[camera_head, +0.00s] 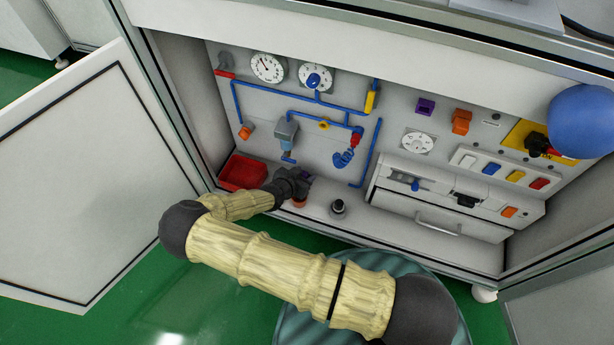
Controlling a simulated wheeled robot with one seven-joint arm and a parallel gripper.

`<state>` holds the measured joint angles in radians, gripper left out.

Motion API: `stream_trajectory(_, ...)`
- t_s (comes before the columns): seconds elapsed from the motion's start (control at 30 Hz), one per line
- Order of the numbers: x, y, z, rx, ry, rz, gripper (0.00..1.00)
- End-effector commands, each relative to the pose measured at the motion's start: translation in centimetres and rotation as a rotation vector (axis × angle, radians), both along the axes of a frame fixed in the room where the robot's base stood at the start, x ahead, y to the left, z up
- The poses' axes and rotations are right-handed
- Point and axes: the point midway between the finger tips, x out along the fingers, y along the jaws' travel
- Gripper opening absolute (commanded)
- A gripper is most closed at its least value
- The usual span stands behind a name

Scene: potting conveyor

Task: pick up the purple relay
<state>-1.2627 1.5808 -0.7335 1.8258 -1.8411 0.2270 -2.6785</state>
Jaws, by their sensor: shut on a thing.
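My gripper (300,181) is low inside the open cabinet, just above its floor and left of the middle. It is shut on a small dark purple thing, which looks like the purple relay (305,173). Only a little of it shows, and the dark fingers hide the rest. A purple block (425,107) with a dark face is on the back panel at the upper right. It is well apart from my gripper. An orange block (461,121) sits to its right.
A red tray (243,172) is left of my gripper. An orange-red round piece (299,203) is just below it, and a black knob (338,206) stands to the right. Blue pipes (318,104) cross the panel. A drawer unit (440,205) and a blue ball (582,121) are at right.

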Motion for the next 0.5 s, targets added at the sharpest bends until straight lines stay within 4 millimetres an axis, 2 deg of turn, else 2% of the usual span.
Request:
stream_trajectory(0.17,-0.1,0.7,-0.1,-0.015,-0.002,-0.003,0.18)
stream_trajectory(0.5,-0.6,3.0,0.8,0.001,-0.002,0.006,0.18)
